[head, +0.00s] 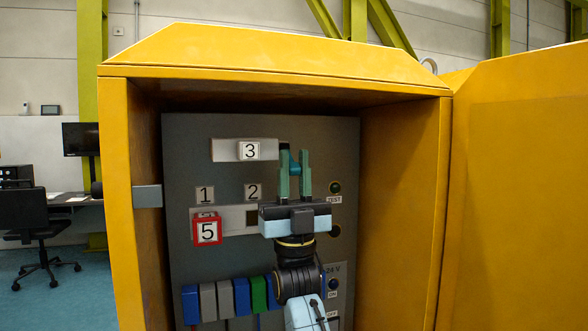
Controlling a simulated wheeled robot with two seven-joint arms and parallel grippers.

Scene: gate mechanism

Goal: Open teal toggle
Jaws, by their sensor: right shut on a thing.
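The teal toggle (294,168) is on the grey panel inside the yellow cabinet, at the right end of the plate marked 3 (230,150). Only a small part of it shows between my fingers. My right gripper (294,161) reaches up from below in the head view, with its two green fingers on either side of the toggle. It is shut on the toggle. The fingers and the gripper body hide the toggle's lower part and some of the panel behind. My left gripper is not in view.
The yellow cabinet (115,200) has side walls close around the panel, and its door (520,190) stands open at the right. A red-framed block marked 5 (207,230) sits at lower left. Several coloured blocks (241,297) line the bottom.

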